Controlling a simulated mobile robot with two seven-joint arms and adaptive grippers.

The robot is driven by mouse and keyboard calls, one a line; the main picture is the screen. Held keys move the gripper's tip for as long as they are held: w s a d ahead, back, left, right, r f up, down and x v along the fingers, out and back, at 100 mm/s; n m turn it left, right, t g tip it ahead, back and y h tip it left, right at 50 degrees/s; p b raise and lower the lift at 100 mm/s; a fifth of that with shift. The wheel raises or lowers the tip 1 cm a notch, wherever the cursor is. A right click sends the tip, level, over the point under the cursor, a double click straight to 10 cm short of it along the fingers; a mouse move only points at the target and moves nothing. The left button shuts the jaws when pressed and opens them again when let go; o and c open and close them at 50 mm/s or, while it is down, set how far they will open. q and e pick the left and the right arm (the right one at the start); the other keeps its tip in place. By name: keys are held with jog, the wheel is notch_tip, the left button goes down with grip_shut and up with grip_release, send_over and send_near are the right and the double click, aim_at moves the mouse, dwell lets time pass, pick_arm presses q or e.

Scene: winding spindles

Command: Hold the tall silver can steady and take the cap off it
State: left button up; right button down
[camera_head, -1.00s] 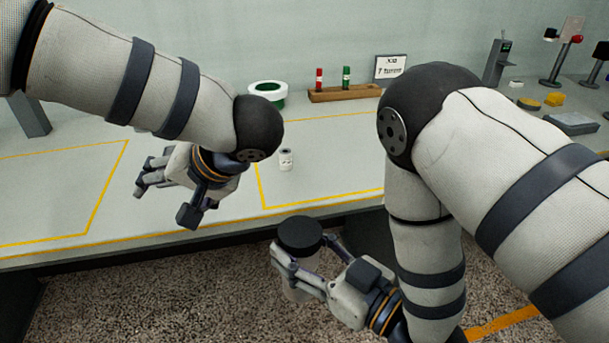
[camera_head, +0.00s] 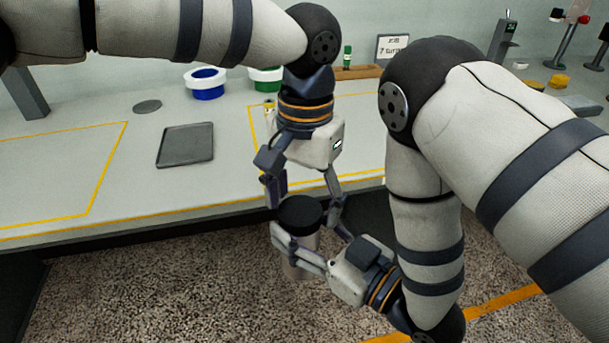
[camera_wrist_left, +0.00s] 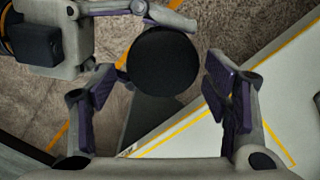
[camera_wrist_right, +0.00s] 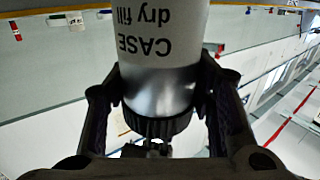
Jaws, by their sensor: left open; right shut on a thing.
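The tall silver can (camera_head: 300,262) is held upright above the floor in front of the table, with its wide black cap (camera_head: 300,212) on top. My right gripper (camera_head: 296,250) is shut around the can below the cap. The right wrist view shows the can's silver body (camera_wrist_right: 158,90) between the fingers, white label upside down, and the dark ribbed cap (camera_wrist_right: 160,127). My left gripper (camera_head: 304,206) is open, pointing down over the cap. In the left wrist view the cap (camera_wrist_left: 163,62) lies between and beyond the open fingers; contact is not clear.
On the table behind are a dark tray (camera_head: 185,145), a grey disc (camera_head: 147,106), a blue ring (camera_head: 206,85) and a green ring (camera_head: 265,76), partly hidden by my left arm. The table's front edge runs behind the can.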

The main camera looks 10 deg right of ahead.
pick_arm(q)
jog(key=shift+f, duration=0.15)
jog(key=c, duration=1.2)
jog(key=n, duration=0.3)
jog(key=o, duration=1.3)
